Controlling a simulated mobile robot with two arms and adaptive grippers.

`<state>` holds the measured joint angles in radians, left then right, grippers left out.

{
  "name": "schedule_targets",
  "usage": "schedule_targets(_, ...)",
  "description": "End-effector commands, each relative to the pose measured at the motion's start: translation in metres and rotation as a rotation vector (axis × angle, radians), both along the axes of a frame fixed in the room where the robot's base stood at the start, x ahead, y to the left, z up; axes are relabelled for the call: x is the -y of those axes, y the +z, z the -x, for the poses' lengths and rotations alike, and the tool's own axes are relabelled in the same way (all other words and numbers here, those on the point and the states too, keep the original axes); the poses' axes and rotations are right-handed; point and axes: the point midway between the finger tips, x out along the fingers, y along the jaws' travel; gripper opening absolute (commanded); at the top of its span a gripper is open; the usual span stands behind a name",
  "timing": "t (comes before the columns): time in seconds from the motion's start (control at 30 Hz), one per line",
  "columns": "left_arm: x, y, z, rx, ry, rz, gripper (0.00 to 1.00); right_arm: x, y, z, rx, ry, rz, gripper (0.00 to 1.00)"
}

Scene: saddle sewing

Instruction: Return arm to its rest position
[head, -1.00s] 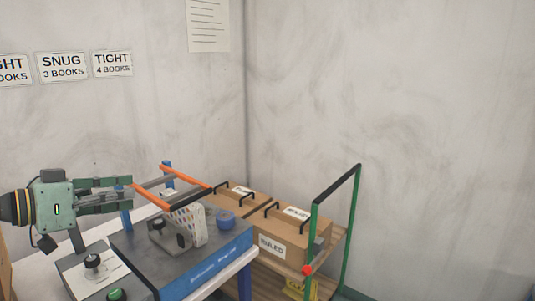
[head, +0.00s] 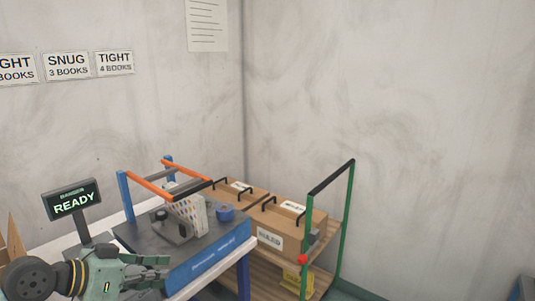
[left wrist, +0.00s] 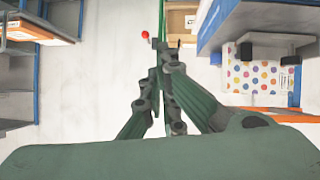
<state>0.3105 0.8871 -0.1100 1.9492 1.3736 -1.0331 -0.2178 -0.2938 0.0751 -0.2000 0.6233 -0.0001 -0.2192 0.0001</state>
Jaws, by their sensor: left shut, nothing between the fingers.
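My left gripper (head: 160,273) is low at the left in the head view, in front of the grey-topped blue station (head: 222,262). In the left wrist view my left gripper (left wrist: 166,52) has its fingers together with nothing between them. A dotted booklet (head: 190,213) stands on the station beside a dark clamp-like block; it also shows at the right of the left wrist view (left wrist: 245,80), apart from the fingers. My right gripper is in neither view.
A display reading READY (head: 72,200) stands at the left. Orange bars (head: 148,186) on blue posts rise over the station, and a blue roll (head: 226,212) lies on it. A green-handled cart (head: 347,215) holds cardboard boxes (head: 283,240) to the right. Bare floor shows in the wrist view.

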Motion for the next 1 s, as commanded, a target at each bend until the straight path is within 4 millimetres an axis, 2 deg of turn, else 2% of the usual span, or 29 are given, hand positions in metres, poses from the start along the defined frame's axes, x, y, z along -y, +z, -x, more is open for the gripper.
schedule_targets(0.03,0.014,-0.03,0.013,-0.04,-0.011,-0.021,0.0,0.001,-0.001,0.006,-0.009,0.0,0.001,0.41)
schedule_targets(0.17,0.044,-0.109,0.059,-0.146,-0.013,-0.111,0.0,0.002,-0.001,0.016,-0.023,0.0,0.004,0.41)
schedule_targets(0.2,0.052,-0.131,0.076,-0.179,-0.004,-0.141,0.0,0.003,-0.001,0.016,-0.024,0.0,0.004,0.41)
schedule_targets(0.3,0.065,-0.176,0.12,-0.257,0.04,-0.211,0.0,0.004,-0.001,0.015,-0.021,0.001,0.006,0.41)
schedule_targets(0.4,0.07,-0.206,0.162,-0.332,0.108,-0.27,0.0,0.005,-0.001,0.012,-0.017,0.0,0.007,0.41)
schedule_targets(0.6,0.062,-0.233,0.224,-0.451,0.248,-0.353,0.0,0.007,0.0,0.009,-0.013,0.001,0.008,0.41)
schedule_targets(0.9,0.04,-0.243,0.297,-0.604,0.446,-0.441,0.0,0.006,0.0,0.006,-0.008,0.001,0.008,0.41)
schedule_targets(0.93,0.039,-0.246,0.299,-0.613,0.459,-0.447,0.0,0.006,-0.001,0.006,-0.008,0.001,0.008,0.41)
schedule_targets(1.0,0.039,-0.264,0.292,-0.614,0.449,-0.453,0.0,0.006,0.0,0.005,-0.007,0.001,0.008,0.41)
